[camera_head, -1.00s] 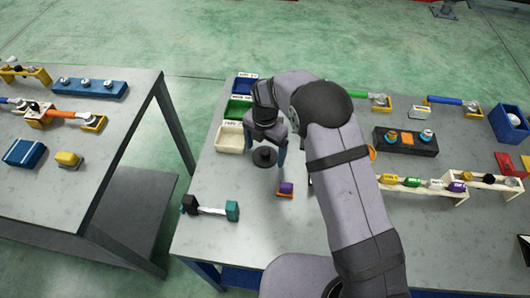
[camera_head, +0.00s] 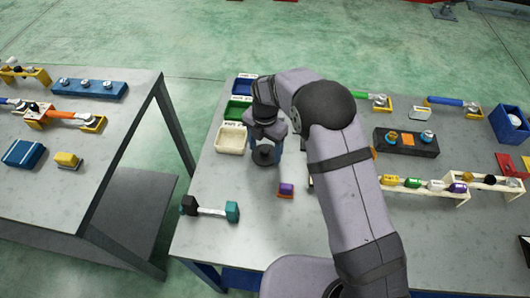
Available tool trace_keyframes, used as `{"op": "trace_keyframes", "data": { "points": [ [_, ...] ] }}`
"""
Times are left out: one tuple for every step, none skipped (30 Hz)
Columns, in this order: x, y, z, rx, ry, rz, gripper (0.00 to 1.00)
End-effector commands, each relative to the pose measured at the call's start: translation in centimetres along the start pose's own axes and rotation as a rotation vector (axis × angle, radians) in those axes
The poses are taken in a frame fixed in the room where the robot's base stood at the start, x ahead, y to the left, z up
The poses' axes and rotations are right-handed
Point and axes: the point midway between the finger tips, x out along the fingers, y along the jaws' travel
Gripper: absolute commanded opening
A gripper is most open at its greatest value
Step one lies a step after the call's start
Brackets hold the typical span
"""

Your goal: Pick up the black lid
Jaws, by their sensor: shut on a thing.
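The black lid (camera_head: 265,156) is a dark round piece near the left end of the right-hand table (camera_head: 215,180), just right of the cream bin. My gripper (camera_head: 266,146) points down over the lid and is shut on it. The gripper and wrist hide the upper part of the lid. I cannot tell whether the lid rests on the table or hangs slightly above it.
Blue, green and cream bins (camera_head: 231,139) line the left edge behind the gripper. A dumbbell-like part (camera_head: 210,209) lies at front left. My arm covers the table's middle.

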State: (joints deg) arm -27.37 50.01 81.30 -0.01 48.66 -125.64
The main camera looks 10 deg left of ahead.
Motion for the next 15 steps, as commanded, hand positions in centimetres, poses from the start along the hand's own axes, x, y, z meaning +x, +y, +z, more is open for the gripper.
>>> {"op": "trace_keyframes", "data": {
  "points": [
    [-0.5,0.1,0.1,0.0,-0.002,0.003,0.44],
    [-0.9,0.1,0.0,0.0,-0.003,0.004,0.44],
    [-1.6,0.1,0.1,0.0,-0.003,0.004,0.44],
    [-2.1,0.1,0.1,0.0,-0.003,0.005,0.44],
    [-2.6,0.1,0.1,0.0,-0.003,0.005,0.44],
    [-3.3,0.1,0.1,0.0,-0.003,0.005,0.44],
    [-3.8,0.1,0.1,0.0,-0.003,0.004,0.44],
    [-4.3,0.1,0.1,0.0,-0.003,0.005,0.44],
    [-5.0,0.1,0.1,0.0,-0.002,0.004,0.44],
    [-5.5,0.1,0.1,0.0,-0.003,0.004,0.44],
    [-5.9,0.1,0.0,0.0,-0.002,0.003,0.44],
    [-6.5,0.1,0.1,0.0,-0.002,0.003,0.44],
    [-6.9,0.1,0.0,0.0,-0.002,0.003,0.44],
    [-7.2,0.1,0.1,0.0,-0.002,0.003,0.44],
    [-7.5,0.0,0.0,0.0,-0.001,0.001,0.44]
  ]
}}
